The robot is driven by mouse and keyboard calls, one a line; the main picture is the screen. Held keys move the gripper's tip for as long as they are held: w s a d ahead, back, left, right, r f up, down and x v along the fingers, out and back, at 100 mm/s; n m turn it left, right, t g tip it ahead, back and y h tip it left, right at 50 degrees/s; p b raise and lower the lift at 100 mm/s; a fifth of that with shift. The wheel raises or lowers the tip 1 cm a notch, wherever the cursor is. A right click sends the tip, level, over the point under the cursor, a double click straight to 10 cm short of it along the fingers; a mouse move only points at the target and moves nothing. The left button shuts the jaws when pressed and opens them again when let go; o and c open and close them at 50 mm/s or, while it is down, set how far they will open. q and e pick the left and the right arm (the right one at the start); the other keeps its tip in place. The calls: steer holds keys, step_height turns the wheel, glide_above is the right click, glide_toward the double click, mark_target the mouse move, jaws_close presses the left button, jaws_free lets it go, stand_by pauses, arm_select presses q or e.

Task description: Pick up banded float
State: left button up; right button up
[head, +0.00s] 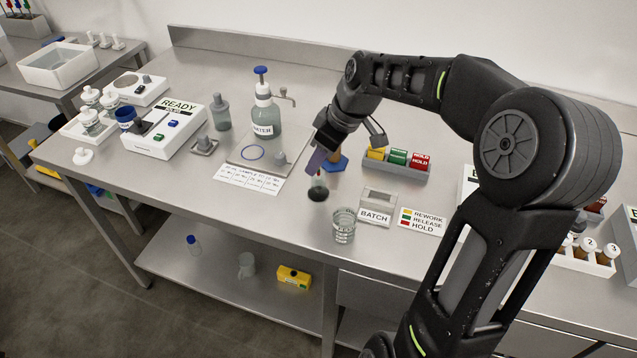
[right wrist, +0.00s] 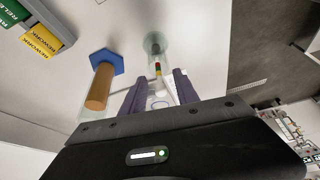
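The banded float (head: 318,188) has a dark bulb at its lower end and a thin stem with coloured bands. It appears upright over the steel bench, left of the middle of the bench front. In the wrist view the right gripper's fingers (right wrist: 159,80) stand apart on both sides of the stem, with gaps visible. My left gripper is out of view.
A cylinder with amber content (right wrist: 99,88) on a blue hexagonal base (head: 338,163) stands close beside the gripper. A glass beaker (head: 344,226), BATCH box (head: 378,205) and coloured block tray (head: 408,168) are nearby. A water bottle (head: 263,115) stands farther left.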

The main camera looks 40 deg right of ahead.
steer(key=shift+w+f, duration=0.15)
steer(key=shift+f, duration=0.3)
jaws_close()
stand_by(0.4)
steer(key=shift+r, duration=0.2)
step_height(320, 180, up, 10)
steer(key=shift+f, duration=0.1)
steer(key=shift+b, duration=0.3)
stand_by(0.5)
steer(key=shift+f+b, duration=0.65)
steer(key=shift+f, duration=0.25)
